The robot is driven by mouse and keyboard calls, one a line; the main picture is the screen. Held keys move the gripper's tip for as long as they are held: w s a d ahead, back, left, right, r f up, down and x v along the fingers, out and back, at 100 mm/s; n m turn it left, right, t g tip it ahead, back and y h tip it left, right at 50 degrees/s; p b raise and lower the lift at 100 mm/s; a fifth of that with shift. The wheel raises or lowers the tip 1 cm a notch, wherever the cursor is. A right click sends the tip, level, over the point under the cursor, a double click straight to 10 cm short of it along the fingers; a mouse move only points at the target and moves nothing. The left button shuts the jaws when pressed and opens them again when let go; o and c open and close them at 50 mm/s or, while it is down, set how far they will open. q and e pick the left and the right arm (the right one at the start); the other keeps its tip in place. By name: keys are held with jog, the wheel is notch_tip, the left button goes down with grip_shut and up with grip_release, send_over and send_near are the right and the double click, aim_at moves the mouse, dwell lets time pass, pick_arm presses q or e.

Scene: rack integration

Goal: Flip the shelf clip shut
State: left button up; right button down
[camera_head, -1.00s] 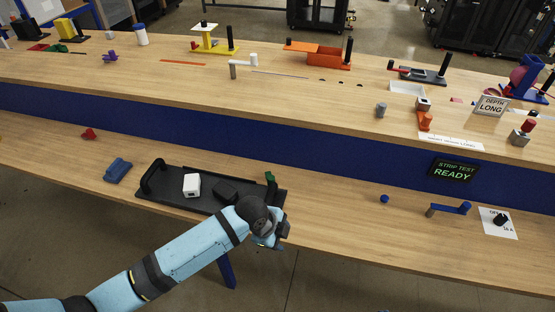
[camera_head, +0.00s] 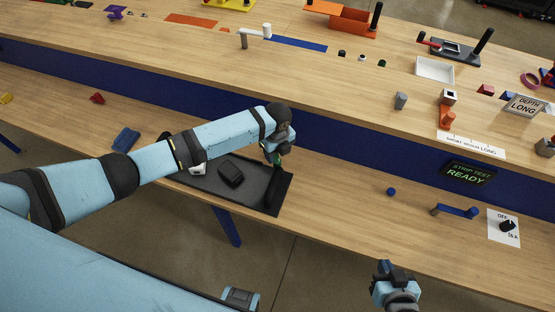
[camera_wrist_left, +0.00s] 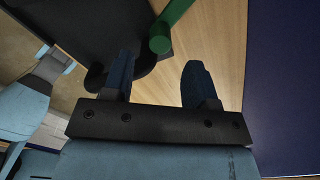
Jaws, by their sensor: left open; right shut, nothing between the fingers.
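A small green piece (camera_head: 277,158), which looks like the shelf clip, is at the right end of the black tray on the lower shelf. In the left wrist view it shows as a green bar (camera_wrist_left: 172,24) with a dark rounded part at its lower end. My left gripper (camera_head: 276,156) is right at the green piece in the head view and partly covers it. In the left wrist view its two fingers (camera_wrist_left: 158,72) are apart, with the green bar just ahead of the gap. My right gripper (camera_head: 385,268) is shut and empty, in front of the lower shelf.
The black tray (camera_head: 258,194) holds a black block (camera_head: 231,173) and a white block (camera_head: 198,169), partly behind my left arm. A blue panel (camera_head: 340,150) rises behind the lower shelf.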

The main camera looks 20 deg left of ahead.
aim_at(277, 161)
pick_arm(q)
notch_tip(277, 161, down, 6)
jog(key=shift+r, duration=0.1)
jog(key=c, duration=0.9)
